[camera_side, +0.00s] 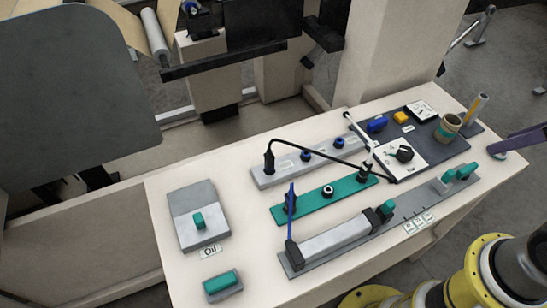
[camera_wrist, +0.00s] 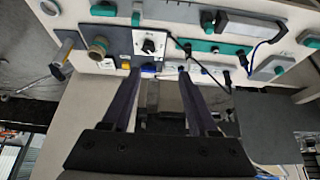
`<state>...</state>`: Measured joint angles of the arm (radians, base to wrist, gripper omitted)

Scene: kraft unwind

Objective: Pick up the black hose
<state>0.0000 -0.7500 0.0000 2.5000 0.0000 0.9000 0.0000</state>
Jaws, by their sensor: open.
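The black hose (camera_side: 318,151) rises from a black plug on the left end of the grey strip in the side view and runs rightward above the bench. Its right end comes down near the teal strip and the dial panel; I cannot tell its exact seat. The hose also shows in the wrist view (camera_wrist: 174,41), beyond my fingertips and to their right. My gripper (camera_wrist: 158,74) is open, with nothing between its two dark purple fingers. In the side view, what looks like one finger (camera_side: 522,138) enters at the right edge, well away from the hose.
A blue hose (camera_side: 291,212) stands near the front left. The grey strip (camera_side: 315,160) and teal strip (camera_side: 318,203) carry several fittings. A grey box (camera_side: 199,214) stands left. Bare bench lies between.

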